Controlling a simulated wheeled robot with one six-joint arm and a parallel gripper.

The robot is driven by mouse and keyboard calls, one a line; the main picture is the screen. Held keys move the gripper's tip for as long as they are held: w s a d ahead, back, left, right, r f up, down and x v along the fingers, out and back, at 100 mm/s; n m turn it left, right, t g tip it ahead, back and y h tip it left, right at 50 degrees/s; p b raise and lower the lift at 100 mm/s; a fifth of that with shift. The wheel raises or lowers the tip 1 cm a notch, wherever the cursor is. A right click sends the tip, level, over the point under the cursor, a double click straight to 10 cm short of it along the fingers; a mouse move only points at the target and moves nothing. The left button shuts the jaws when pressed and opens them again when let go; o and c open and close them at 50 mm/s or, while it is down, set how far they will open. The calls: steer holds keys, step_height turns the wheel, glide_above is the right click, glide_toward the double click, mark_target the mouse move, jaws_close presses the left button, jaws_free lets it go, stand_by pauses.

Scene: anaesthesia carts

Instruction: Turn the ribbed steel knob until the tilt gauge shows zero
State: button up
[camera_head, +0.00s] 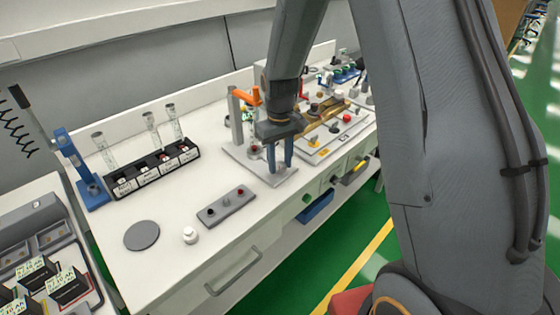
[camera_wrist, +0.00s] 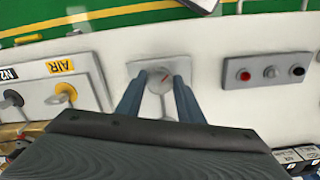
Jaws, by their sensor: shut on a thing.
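My gripper (camera_head: 281,168) points down over a pale grey plate (camera_head: 235,154) on the white bench, with its two blue fingers close together. In the wrist view my gripper (camera_wrist: 160,82) has a finger on either side of a small round pale part, shut on the ribbed steel knob. The knob's ribbed side is hidden by the fingers.
A grey post with an orange arm (camera_head: 246,96) stands just left of my gripper. A grey button box (camera_head: 225,207), a white knob (camera_head: 190,236) and a grey disc (camera_head: 141,236) lie nearer. A black rack (camera_head: 150,173) is at left. The AIR and N2 panel (camera_wrist: 60,88) is close by.

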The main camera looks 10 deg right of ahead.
mark_target(280, 166)
steer(key=shift+w+r, duration=0.1)
stand_by(0.4)
steer(key=o, duration=1.1)
step_height(280, 166, up, 8)
steer(key=shift+f+b, duration=0.1)
steer(key=shift+b, duration=0.8)
steer(key=s+d+m, duration=0.1)
steer(key=s, duration=0.5)
steer(key=s+d+m, duration=0.1)
steer(key=s, duration=0.6)
steer(key=s+d+m+t, duration=0.1)
steer(key=s, duration=0.5)
steer(key=shift+s+d+f, duration=0.25)
steer(key=shift+s+f, duration=0.1)
